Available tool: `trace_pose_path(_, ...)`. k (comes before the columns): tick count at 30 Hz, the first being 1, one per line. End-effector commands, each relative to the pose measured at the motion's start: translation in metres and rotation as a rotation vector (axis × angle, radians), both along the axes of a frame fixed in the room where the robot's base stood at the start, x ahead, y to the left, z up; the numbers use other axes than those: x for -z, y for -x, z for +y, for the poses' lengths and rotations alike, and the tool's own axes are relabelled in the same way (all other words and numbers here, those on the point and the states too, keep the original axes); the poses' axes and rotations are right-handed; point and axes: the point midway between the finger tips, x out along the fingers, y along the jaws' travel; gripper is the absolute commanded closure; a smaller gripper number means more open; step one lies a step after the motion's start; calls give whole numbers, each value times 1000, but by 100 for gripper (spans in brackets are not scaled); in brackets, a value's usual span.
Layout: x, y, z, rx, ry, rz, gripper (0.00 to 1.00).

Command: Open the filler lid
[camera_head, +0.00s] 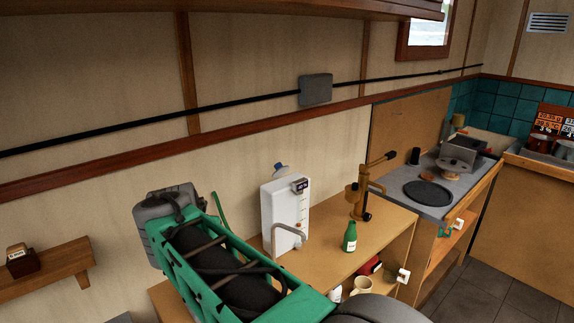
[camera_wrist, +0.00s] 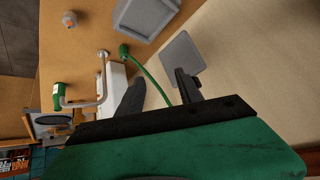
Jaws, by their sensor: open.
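A white box-shaped dispenser (camera_head: 286,218) stands on the wooden counter against the wall, with a small dark display and a bent grey pipe on its front. In the wrist view, the dispenser (camera_wrist: 115,73) is partly hidden by a finger of my gripper (camera_wrist: 160,91). The dark fingers are apart. A thin green curved strip (camera_wrist: 150,77) shows between them in the picture; nothing is visibly clamped.
A green bottle (camera_head: 350,237) and a brass lever press (camera_head: 360,197) stand right of the dispenser. A grey box (camera_head: 315,89) is on the wall above. A small shelf (camera_head: 45,271) is at left. My green arm hides part of the counter.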

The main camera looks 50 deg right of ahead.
Motion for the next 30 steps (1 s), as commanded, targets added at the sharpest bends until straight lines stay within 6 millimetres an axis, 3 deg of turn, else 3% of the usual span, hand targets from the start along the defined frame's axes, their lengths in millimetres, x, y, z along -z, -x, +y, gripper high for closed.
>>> trace_pose_path(1, -13, -29, -48, 193, 22, -82, 57)
trace_pose_path(3, -35, -53, -117, 468, 69, -234, 57)
trace_pose_path(6, -57, -62, -192, 773, 155, -435, 57)
trace_pose_path(9, -69, -55, -234, 959, 230, -582, 57)
trace_pose_path(16, -76, -48, -267, 1060, 281, -672, 57)
trace_pose_path(24, -61, -54, -313, 1057, 278, -667, 57)
trace_pose_path(30, -54, -57, -326, 1053, 275, -670, 57)
